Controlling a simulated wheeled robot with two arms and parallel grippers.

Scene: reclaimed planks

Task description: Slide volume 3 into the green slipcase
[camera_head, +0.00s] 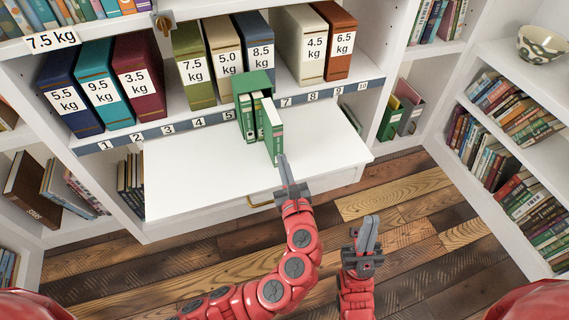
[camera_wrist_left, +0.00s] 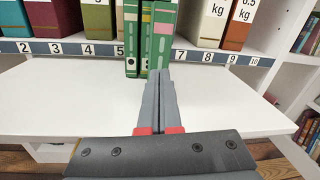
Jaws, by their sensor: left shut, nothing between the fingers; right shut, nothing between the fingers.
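The green slipcase (camera_head: 252,82) stands open side forward on the white pull-out shelf, with green volumes in it. One green volume (camera_head: 273,133), the rightmost, sticks out toward me well past the others, upright and partly inside. It also shows in the left wrist view (camera_wrist_left: 162,36), with a pink label on its spine. I cannot read its number. My left gripper (camera_head: 284,160) is shut and empty, its tips at or just in front of this volume's lower spine. I cannot tell whether they touch. My right gripper (camera_head: 370,222) is shut and empty, over the floor.
The white pull-out shelf (camera_head: 190,185) is clear on both sides of the slipcase. Behind it, a numbered strip (camera_head: 200,122) edges a shelf of thick, weight-labelled volumes. A drawer with a brass handle (camera_head: 262,201) is below. Bookshelves stand at left and right.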

